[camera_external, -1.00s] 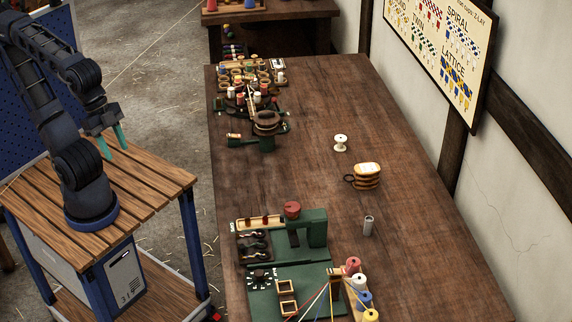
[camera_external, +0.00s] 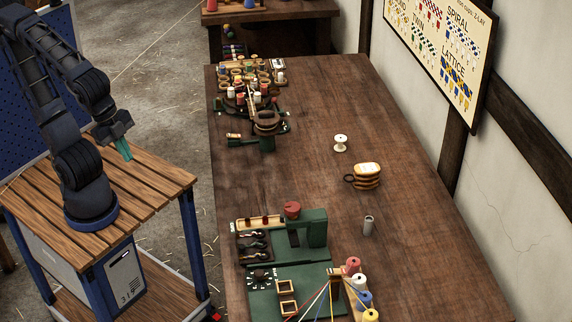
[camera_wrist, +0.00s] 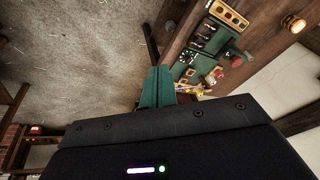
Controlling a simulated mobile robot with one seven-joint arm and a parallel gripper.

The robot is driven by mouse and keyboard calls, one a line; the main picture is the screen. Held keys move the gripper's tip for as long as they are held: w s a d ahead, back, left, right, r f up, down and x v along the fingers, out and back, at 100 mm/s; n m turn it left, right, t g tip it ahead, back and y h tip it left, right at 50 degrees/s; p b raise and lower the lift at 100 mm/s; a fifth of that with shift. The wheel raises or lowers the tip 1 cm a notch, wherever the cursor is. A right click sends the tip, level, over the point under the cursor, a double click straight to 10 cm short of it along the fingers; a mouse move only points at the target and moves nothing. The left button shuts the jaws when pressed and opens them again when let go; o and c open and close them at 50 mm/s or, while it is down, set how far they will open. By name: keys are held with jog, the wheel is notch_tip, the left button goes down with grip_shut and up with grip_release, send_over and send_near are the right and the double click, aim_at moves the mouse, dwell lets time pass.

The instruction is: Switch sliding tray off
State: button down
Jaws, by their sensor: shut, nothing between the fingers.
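My gripper (camera_external: 124,152) is shut and empty, its teal fingers together above the slatted wooden cart, well left of the long table. In the wrist view, the fingers (camera_wrist: 158,86) also show closed. A green machine (camera_external: 312,230) with a red knob (camera_external: 292,209) stands at the table's near end. Beside it are a wooden strip (camera_external: 258,223), a dark panel with black shapes (camera_external: 254,246) and a dial with white marks (camera_external: 262,277). The green machine also shows in the wrist view (camera_wrist: 184,66). I cannot tell which part is the sliding tray or its switch.
Several coloured spools (camera_external: 361,282) with strands stand at the near edge. A grey cylinder (camera_external: 368,226), a rope-wrapped block (camera_external: 367,176) and a white spool (camera_external: 340,142) stand on the long table (camera_external: 300,170). A second green device (camera_external: 266,142) and cups are farther back. A floor gap separates cart and table.

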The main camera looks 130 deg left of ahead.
jog(key=w+a+f+m+y, duration=0.1)
jog(key=w+f+m+y, duration=0.2)
jog(key=w+f+m, duration=0.7)
jog(key=w+a+f+m+y, duration=0.1)
jog(key=w+f+m+y, duration=0.3)
jog(key=w+f+m, duration=0.6)
jog(key=shift+w+a+f+g, duration=0.25)
jog(key=shift+f+g, duration=0.15)
jog(key=shift+f, duration=3)
send_near(241, 252)
jog(key=f, duration=0.1)
jog(key=a+f, duration=0.1)
jog(key=f, duration=0.1)
jog(key=a+f, duration=0.1)
jog(key=shift+a+f, duration=0.1)
jog(key=shift+f, duration=0.15)
jog(key=shift+w+a, duration=0.35)
jog(key=shift+a, duration=0.35)
